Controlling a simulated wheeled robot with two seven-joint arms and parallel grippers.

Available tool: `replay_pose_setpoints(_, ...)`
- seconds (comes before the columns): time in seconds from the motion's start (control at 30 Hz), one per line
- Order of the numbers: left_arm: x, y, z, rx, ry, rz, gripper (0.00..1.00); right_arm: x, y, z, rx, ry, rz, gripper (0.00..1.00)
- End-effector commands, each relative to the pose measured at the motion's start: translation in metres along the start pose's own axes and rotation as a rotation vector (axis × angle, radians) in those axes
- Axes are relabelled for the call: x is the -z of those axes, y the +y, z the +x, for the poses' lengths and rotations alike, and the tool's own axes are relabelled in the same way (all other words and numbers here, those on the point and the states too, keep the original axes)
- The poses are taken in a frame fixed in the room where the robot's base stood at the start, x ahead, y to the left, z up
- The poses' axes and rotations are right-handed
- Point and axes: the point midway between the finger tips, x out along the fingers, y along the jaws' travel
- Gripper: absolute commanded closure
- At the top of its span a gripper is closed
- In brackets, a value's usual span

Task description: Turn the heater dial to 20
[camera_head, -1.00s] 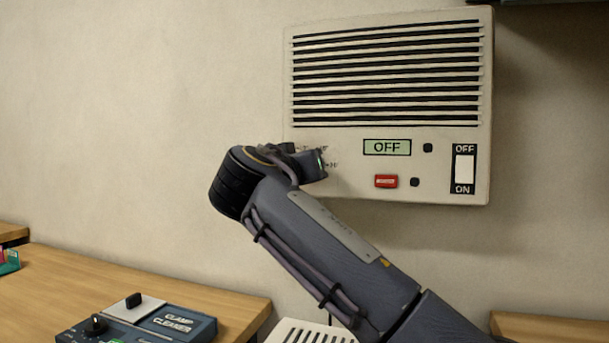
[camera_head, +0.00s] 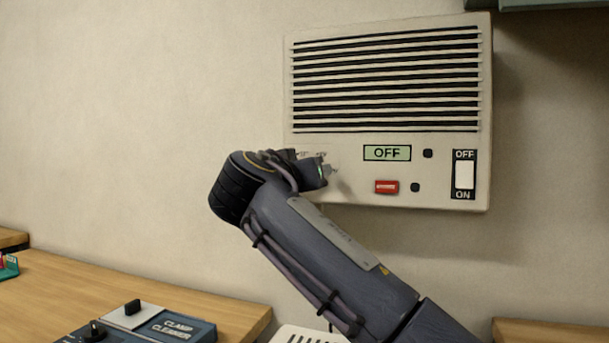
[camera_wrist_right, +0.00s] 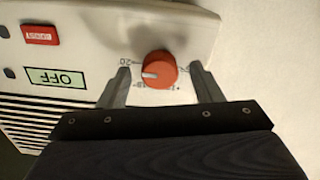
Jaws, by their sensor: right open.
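The heater (camera_head: 385,85) is a cream wall box with black vent slots, and its display (camera_head: 387,153) reads OFF. Its round orange-red dial (camera_wrist_right: 159,70) shows in the right wrist view with a white pointer mark; a "20" is printed beside it at the left. In the head view my right arm hides the dial. My right gripper (camera_wrist_right: 163,82) is open, with one finger on each side of the dial and a gap on both sides. The gripper body (camera_head: 312,172) is at the heater's lower left in the head view. My left gripper is not in view.
A red button (camera_head: 386,187) and an OFF/ON rocker switch (camera_head: 464,174) sit on the heater's right part. A wooden bench (camera_head: 120,285) at lower left carries a clamp cleaner box (camera_head: 150,325). A dark shelf edge (camera_head: 545,4) is at upper right.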

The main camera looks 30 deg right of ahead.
Motion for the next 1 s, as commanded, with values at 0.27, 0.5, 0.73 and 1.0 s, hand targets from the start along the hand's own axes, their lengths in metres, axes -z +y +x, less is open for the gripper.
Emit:
replay_pose_setpoints(0.27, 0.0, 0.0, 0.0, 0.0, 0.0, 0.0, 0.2, 0.001, -0.001, -0.012, 0.004, 0.002, 0.0, 0.41)
replay_pose_setpoints(0.5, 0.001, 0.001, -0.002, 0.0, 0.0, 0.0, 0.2, 0.001, 0.0, -0.054, 0.004, 0.003, 0.0, 0.41)
replay_pose_setpoints(0.73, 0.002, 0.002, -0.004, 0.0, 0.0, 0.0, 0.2, 0.0, 0.0, -0.077, 0.002, 0.001, 0.001, 0.41)
replay_pose_setpoints(1.0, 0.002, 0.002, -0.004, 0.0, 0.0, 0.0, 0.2, 0.0, 0.0, -0.078, 0.0, 0.0, 0.0, 0.41)
